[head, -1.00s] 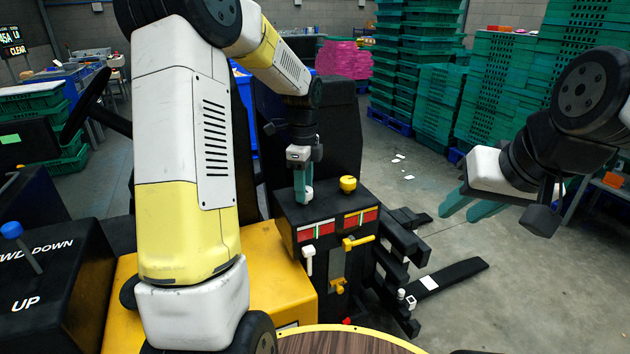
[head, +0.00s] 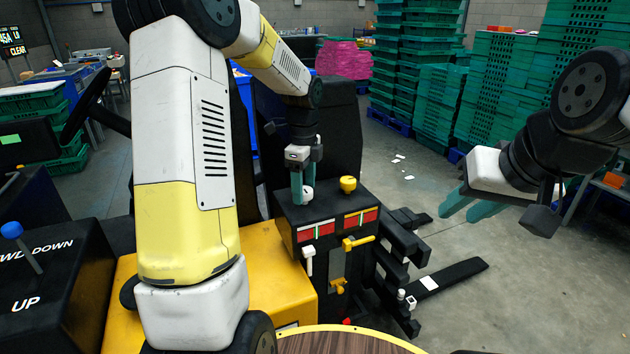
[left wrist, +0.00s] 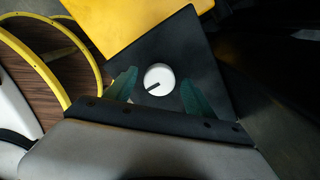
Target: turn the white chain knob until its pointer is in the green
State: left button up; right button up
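The white chain knob (head: 308,194) is on top of the black control box (head: 340,204). In the left wrist view the white knob (left wrist: 161,74) shows a dark pointer line from its middle toward the lower left. My left gripper (head: 303,186) points down over the knob. In the left wrist view its green fingers (left wrist: 158,88) stand on either side of the knob with small gaps, so it looks open. A red gauge with a narrow green band (head: 316,230) is on the box front below the knob. My right gripper (head: 466,204) is open and empty at the right.
A yellow knob (head: 348,184) stands close to the right of the white one, above a second red gauge (head: 361,217). A white lever (head: 308,259) and a yellow handle (head: 358,242) stick out of the box front. Green crate stacks (head: 500,85) stand farther back.

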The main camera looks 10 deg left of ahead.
aim_at(304, 189)
pick_arm(q)
jog(key=shift+r, duration=0.1)
notch_tip(304, 189, up, 8)
jog(key=shift+f, duration=0.2)
dwell(0.4)
jog(key=shift+s+r, duration=0.25)
jog(key=s+d+r+n+t+h, duration=0.1)
jog(key=s+r+n+t, duration=0.1)
jog(key=s+n, duration=0.7)
jog(key=s+d+r+n+t+h, duration=0.1)
jog(key=s+r+n+t, duration=0.2)
jog(key=s+n, duration=0.7)
jog(key=shift+s+r+n+t, duration=0.35)
jog(key=shift+s+t, duration=0.25)
jog(key=shift+s, duration=1.65)
